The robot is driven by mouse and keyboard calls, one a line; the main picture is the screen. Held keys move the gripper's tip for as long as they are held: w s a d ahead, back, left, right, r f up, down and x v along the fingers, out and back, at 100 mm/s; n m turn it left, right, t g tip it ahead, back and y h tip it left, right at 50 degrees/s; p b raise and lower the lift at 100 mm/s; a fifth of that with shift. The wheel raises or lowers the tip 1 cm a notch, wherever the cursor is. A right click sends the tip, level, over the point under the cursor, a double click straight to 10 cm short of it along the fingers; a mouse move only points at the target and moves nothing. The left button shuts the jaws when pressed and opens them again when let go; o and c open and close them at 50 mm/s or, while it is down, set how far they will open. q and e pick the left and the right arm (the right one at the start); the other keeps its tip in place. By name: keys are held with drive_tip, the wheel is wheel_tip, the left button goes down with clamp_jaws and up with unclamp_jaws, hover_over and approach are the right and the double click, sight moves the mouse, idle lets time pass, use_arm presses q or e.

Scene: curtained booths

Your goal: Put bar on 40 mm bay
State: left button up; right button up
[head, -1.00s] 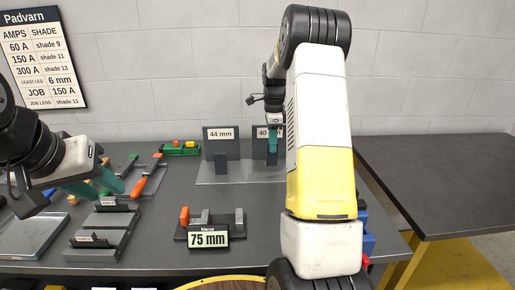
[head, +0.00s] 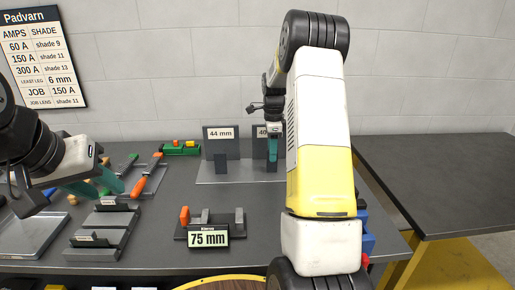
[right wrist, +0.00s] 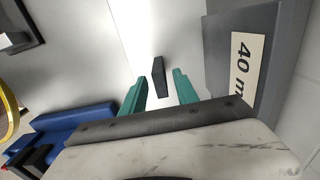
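The 40 mm bay's sign (head: 261,133) stands at the back of the bench, partly hidden by my right arm. It is large at the right of the right wrist view (right wrist: 243,70). My right gripper (right wrist: 160,92) points down at this bay, teal fingers apart. A dark upright block (right wrist: 158,78) shows between the fingers with gaps on both sides; I cannot tell whether it is the bar or part of the bay. In the head view my right gripper (head: 272,150) is in front of the sign. My left gripper (head: 96,186) is open and empty over the left bench.
The 44 mm sign (head: 221,134) stands left of the 40 mm one. A 75 mm labelled holder (head: 208,237) is at front centre. Dark stands (head: 96,252), orange-handled tools (head: 148,178) and a green tray (head: 180,150) lie left.

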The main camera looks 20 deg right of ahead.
drive_tip(key=s+a+r+n+t, duration=0.1)
drive_tip(key=s+a+r+n, duration=0.1)
drive_tip(key=r, duration=0.7)
drive_tip(key=s+a+r+n, duration=0.2)
drive_tip(key=s+r, duration=0.1)
drive_tip(key=r, duration=0.5)
drive_tip(key=s+a+n+t, duration=0.1)
drive_tip(key=s+a+n, duration=0.3)
drive_tip(key=s, duration=0.4)
drive_tip(key=s+a+n+t+y, duration=0.1)
drive_tip(key=s+a+n+t, duration=0.1)
drive_tip(key=s+a+n, duration=0.2)
drive_tip(key=s+a+n+t+y, duration=0.1)
drive_tip(key=s+a+n, duration=0.3)
drive_tip(key=s+n, duration=0.5)
drive_tip(key=s+t, duration=0.1)
drive_tip(key=s, duration=0.4)
drive_tip(key=shift+a+r, duration=0.2)
